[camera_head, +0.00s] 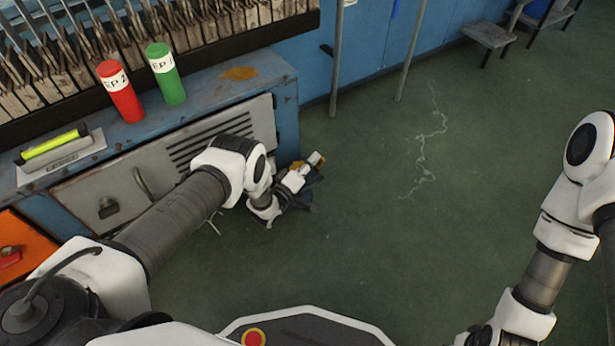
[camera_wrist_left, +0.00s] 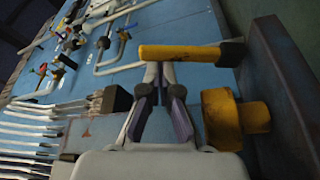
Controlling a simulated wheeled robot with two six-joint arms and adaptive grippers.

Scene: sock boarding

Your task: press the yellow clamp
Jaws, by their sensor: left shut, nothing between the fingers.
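In the left wrist view a yellow bar with a dark end (camera_wrist_left: 180,53), which looks like the yellow clamp, lies across the picture just past my fingertips. My left gripper (camera_wrist_left: 161,72) is shut and empty, its tips at the bar's lower edge; I cannot tell whether they touch it. In the head view the left gripper (camera_head: 303,172) is low beside the end of the blue bench, partly hidden by its own wrist. Small orange-yellow parts show there, too small to tell apart. The right gripper is out of view.
A thick yellow knob (camera_wrist_left: 222,119) sits close right of my fingers in the wrist view. The blue bench (camera_head: 285,92) bears a red cylinder (camera_head: 121,92), a green cylinder (camera_head: 166,74) and a yellow-green tube (camera_head: 54,143). The green floor (camera_head: 400,230) is clear to the right.

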